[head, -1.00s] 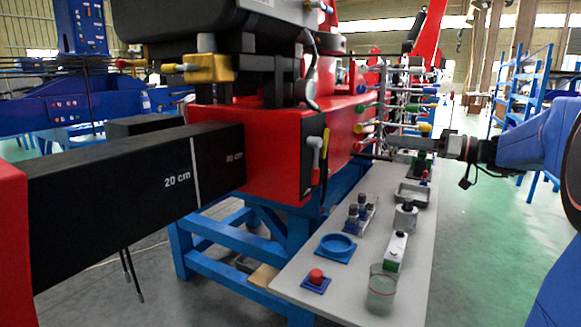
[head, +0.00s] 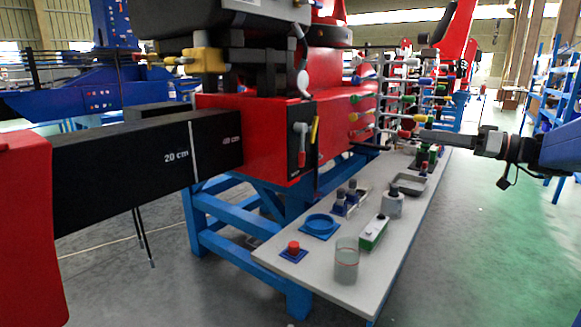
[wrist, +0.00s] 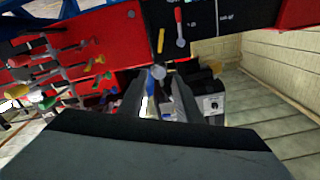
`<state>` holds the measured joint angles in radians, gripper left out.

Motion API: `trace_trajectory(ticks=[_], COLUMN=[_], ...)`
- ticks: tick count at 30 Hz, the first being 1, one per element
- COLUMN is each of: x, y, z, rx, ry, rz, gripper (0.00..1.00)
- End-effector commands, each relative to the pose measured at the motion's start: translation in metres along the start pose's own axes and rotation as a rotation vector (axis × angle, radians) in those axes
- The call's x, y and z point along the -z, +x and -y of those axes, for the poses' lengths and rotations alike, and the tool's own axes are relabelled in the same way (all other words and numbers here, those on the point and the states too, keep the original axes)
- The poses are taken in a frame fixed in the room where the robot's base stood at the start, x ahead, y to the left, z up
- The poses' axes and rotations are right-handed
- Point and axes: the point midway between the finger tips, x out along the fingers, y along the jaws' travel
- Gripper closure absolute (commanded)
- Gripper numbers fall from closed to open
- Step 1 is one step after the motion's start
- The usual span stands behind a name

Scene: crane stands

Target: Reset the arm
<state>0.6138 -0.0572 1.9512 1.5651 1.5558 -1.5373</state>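My gripper (head: 422,135) is at the right in the head view, level and pointing left toward the lever rows on the red crane. It is seen edge-on there. The red crane body (head: 250,150) carries a black panel (head: 302,145) with a red-tipped lever and a yellow one. Several levers with coloured knobs (head: 365,98) stick out at its right side. They also show at the left in the wrist view (wrist: 60,70).
A grey bench (head: 335,285) below the crane holds a red button (head: 293,247), a blue ring (head: 320,225), a glass beaker (head: 346,262), a white-green box (head: 374,232) and a grey tray (head: 410,185). The green floor (head: 480,250) at the right is clear.

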Motion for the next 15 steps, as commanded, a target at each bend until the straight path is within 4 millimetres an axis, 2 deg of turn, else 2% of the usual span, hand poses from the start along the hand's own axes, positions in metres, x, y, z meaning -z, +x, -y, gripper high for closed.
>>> trace_trajectory(ticks=[8, 15], x=[-0.033, -0.079], y=[0.017, 0.032], z=[0.027, 0.06], rx=[-0.007, -0.038], ry=[0.081, 0.179], rz=[0.113, 0.259], gripper=[0.69, 0.69])
